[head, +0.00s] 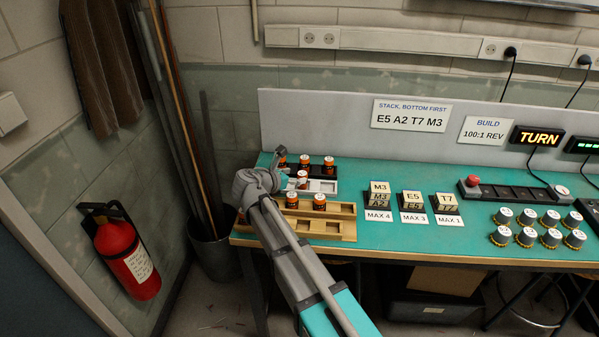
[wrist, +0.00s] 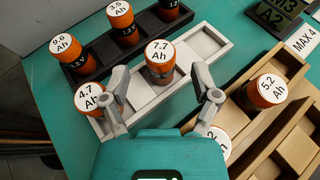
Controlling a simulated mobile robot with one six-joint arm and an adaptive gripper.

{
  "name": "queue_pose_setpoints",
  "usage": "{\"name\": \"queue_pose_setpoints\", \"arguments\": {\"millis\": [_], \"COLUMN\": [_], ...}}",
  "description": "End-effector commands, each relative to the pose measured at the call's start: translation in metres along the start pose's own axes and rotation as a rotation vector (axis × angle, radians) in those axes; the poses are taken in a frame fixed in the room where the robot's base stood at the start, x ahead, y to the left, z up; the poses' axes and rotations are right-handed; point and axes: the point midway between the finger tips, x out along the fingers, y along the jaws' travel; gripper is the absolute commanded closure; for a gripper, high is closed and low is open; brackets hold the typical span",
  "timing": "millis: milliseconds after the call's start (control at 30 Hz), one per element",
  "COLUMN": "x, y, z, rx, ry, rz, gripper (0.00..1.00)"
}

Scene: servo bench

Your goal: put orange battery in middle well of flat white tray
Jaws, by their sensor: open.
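The flat white tray (wrist: 204,47) runs diagonally through the wrist view and shows at the back left of the bench in the head view (head: 325,185). An orange battery (wrist: 160,73) marked 7.7 Ah stands upright at its middle well; I cannot tell if its base is fully seated. A battery marked 4.7 Ah (wrist: 93,101) is at the tray's left end. The right well is empty. My gripper (wrist: 165,88) is open, its fingers on either side of the 7.7 Ah battery with gaps visible.
A dark tray (wrist: 92,70) with several orange batteries stands behind the white one. A wooden tray (head: 335,227) in front holds batteries, including one marked 5.2 Ah (wrist: 265,92).

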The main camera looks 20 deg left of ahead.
Motion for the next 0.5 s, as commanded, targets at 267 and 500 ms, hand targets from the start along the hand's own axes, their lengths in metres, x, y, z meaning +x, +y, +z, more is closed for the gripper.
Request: {"name": "queue_pose_setpoints", "arguments": {"millis": [267,500], "x": [-0.049,-0.074], "y": [-0.001,0.000], "z": [0.003,0.002], "rx": [0.000,0.001], "ry": [0.000,0.000], "rz": [0.002,0.001], "gripper": [0.21,0.21]}}
